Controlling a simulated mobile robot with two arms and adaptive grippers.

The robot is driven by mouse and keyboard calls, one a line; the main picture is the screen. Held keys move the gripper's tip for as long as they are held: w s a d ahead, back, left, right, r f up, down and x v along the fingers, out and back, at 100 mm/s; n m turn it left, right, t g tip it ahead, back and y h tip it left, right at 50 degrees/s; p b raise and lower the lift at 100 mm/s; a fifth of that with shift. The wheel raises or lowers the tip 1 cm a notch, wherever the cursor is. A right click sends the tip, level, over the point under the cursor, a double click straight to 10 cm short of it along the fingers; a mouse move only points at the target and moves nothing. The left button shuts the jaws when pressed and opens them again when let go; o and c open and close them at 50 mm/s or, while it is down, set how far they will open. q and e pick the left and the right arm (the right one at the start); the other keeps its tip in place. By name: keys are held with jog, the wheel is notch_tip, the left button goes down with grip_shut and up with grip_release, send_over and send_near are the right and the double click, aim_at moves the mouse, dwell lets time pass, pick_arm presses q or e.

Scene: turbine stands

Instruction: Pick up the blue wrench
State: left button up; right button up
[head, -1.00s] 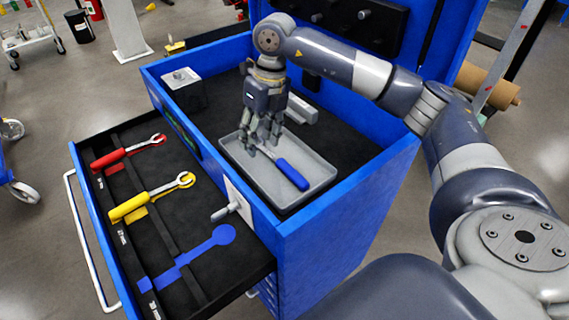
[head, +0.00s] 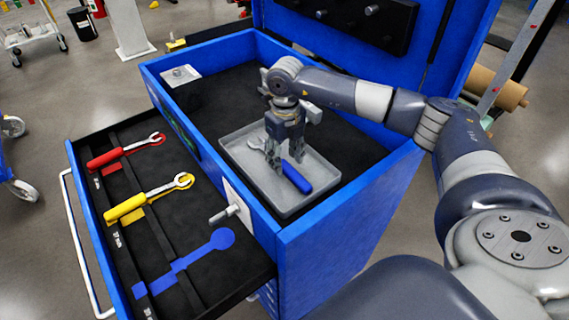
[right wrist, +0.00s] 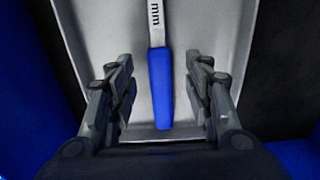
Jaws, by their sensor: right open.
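The blue wrench (head: 297,177) lies in a grey tray (head: 266,196) on top of the blue tool cabinet. My right gripper (head: 285,168) is over the tray, pointing down at the wrench. In the right wrist view the open fingers (right wrist: 161,105) stand either side of the blue handle (right wrist: 160,88), with a gap on both sides. The grey shank also shows there. My left gripper is not in view.
The open drawer (head: 205,285) holds a red wrench (head: 112,155), a yellow wrench (head: 135,203) and an empty blue wrench-shaped outline (head: 222,238). A small grey-topped box (head: 180,76) stands in the cabinet top's back left corner. The cabinet's raised blue walls surround the tray.

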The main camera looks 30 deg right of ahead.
aim_at(285, 164)
jog(key=shift+f, duration=0.95)
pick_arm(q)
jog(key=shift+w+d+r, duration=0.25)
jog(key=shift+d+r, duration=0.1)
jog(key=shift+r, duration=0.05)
pick_arm(e)
jog(key=shift+f, duration=0.15)
grip_shut()
notch_tip(285, 164, up, 9)
jog(key=shift+w+b, duration=0.1)
jog(key=shift+b, duration=1.15)
jog(key=shift+r, duration=0.55)
jog(key=c, duration=0.7)
grip_release()
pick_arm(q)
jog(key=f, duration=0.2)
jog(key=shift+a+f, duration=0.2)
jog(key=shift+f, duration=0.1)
pick_arm(e)
grip_shut()
